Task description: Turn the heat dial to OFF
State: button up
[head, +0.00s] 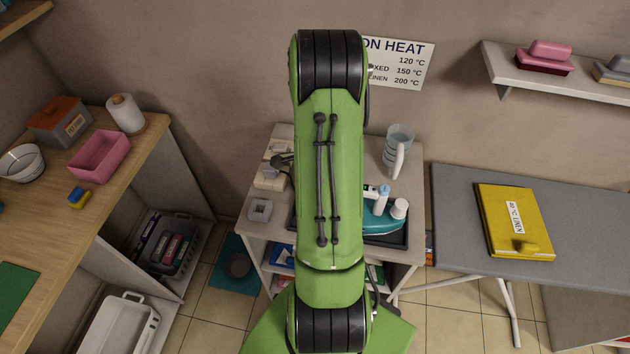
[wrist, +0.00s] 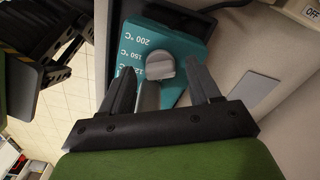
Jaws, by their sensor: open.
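In the wrist view, the heat dial (wrist: 160,68) is a pale grey round knob on a teal plate (wrist: 138,38) printed with 200 °C, 150 °C and a partly hidden lower value. My gripper (wrist: 162,74) is open, with one dark finger on each side of the dial. I cannot tell whether either finger touches it. No OFF mark shows on the visible part of the plate. In the head view, the teal iron (head: 375,223) stands on a dark tray, partly behind my green arm, with a white knob (head: 400,207) on it. My gripper is hidden there.
A beige box marked OFF (wrist: 308,14) is at the wrist view's upper right. A wooden counter (head: 60,220) is on the left.

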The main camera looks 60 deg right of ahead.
notch_tip(320, 180, up, 16)
jog(key=p, duration=0.1)
jog(key=shift+f, duration=0.2)
